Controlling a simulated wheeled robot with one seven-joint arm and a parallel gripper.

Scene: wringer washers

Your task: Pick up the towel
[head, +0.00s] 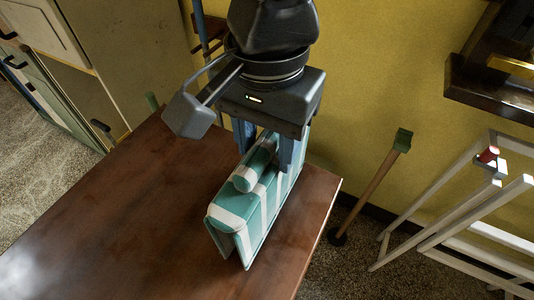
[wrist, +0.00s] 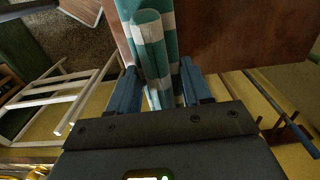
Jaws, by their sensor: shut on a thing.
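The towel (head: 255,207) is green and white striped and folded, with a rolled part along its upper side. In the head view it stands on edge at the right end of the brown table. Its near lower corner hangs at or just over the tabletop; I cannot tell if it touches. My gripper (head: 266,150) is above its far part, with blue fingers on both sides, shut on the towel. In the wrist view the towel (wrist: 153,50) runs between the two fingers (wrist: 160,88). The part of the towel under the gripper body is hidden.
The wooden table (head: 120,220) is otherwise bare. A yellow wall stands behind it. A plunger-like stick (head: 372,185) and a white rack (head: 450,215) stand on the floor to the right. A dark shelf (head: 490,85) is at upper right, and cabinets (head: 95,60) are at upper left.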

